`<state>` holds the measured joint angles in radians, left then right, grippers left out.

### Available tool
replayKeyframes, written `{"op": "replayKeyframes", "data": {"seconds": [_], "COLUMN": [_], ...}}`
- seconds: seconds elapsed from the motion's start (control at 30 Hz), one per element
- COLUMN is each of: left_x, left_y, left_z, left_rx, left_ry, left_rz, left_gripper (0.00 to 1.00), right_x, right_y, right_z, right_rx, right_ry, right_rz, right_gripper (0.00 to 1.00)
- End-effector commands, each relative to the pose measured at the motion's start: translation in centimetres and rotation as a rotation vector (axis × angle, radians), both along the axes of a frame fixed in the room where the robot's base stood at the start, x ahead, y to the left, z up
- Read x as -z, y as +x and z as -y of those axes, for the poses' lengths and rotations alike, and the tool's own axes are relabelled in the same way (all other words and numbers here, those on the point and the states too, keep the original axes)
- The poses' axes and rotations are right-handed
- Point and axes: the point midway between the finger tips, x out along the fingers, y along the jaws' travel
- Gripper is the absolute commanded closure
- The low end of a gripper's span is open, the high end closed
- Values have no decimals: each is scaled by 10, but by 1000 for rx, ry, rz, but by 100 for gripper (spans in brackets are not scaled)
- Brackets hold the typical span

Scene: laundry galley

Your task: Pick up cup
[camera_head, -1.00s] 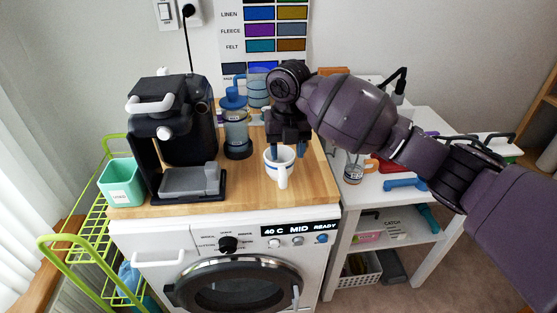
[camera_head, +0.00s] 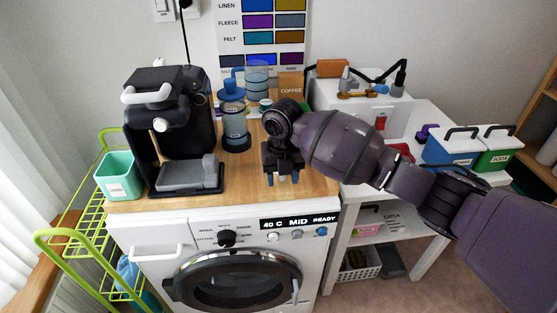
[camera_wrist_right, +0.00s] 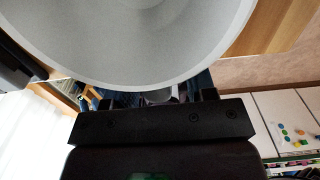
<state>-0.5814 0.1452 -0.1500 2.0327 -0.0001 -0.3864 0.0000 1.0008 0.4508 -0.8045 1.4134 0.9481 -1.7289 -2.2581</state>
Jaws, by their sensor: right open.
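The cup (camera_wrist_right: 140,40) fills the top of the right wrist view as a large pale grey round shape with a curved rim. Its lower part is cut from sight. In the head view the cup is hidden behind my right gripper (camera_head: 283,178), which is low over the front of the wooden countertop (camera_head: 240,180), fingers pointing down. My right gripper is open, close beside the cup. My left gripper is out of view.
A black coffee machine (camera_head: 165,120) and mint bin (camera_head: 117,175) stand left. A blue-lidded grinder (camera_head: 235,125) and coffee box (camera_head: 290,84) stand behind my gripper. The washer (camera_head: 150,232) is below. Blue (camera_head: 452,148) and green (camera_head: 497,152) caddies stand right. The countertop's front edge is close.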

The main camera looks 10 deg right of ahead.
Motion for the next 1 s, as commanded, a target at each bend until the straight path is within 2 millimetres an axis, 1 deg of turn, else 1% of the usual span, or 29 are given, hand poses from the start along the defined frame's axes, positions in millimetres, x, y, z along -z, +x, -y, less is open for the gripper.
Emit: {"op": "replayKeyframes", "data": {"seconds": [0.03,0.07,0.27,0.37,0.6,0.9,1.0], "left_x": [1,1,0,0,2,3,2], "left_y": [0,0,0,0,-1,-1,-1], "left_z": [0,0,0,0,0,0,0], "left_rx": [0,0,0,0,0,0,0], "left_ry": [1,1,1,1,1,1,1], "left_rz": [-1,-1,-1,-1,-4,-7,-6], "left_gripper": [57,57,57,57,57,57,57], "right_x": [5,6,6,6,6,5,1], "right_y": [0,0,0,0,0,0,1], "right_z": [0,0,0,0,0,0,0], "right_rx": [0,0,-1,-1,-1,-1,-1], "right_ry": [0,0,1,1,1,1,1], "right_rz": [-1,0,2,2,1,2,3], "right_gripper": [49,49,49,63,100,100,100]}}
